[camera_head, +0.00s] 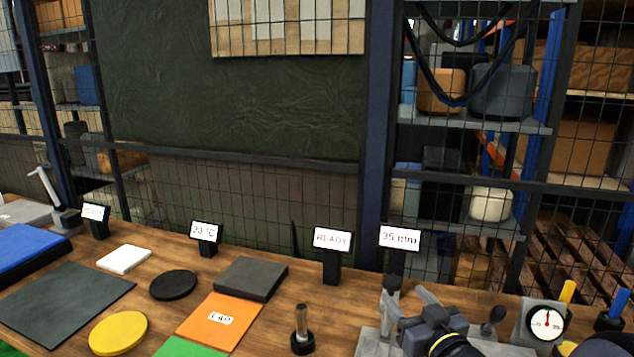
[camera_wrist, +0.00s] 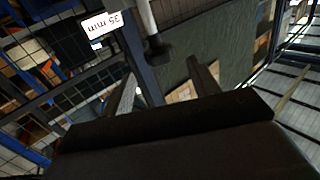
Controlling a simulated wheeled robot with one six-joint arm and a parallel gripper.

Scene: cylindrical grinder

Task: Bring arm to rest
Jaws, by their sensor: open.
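My gripper (camera_wrist: 160,78) shows in the wrist view as two grey fingers standing apart above a wide dark body. It is open, and nothing shows held between the fingers. In the head view what looks like my gripper (camera_head: 408,300) is at the lower right, above the bench, near the "35 mm" sign (camera_head: 399,237). A dark body and a yellow-ringed part sit behind it at the bottom edge. The sign also shows tilted in the wrist view (camera_wrist: 102,24). A pale rod with a dark base (camera_wrist: 158,48) appears beyond the fingers.
The wooden bench (camera_head: 340,305) holds a short metal peg (camera_head: 302,330), a dark block (camera_head: 250,278), a black disc (camera_head: 173,285) and a yellow disc (camera_head: 118,333). A "READY" sign (camera_head: 332,240) stands at the back. A dial gauge (camera_head: 547,322) is at the right. Mesh fencing rises behind.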

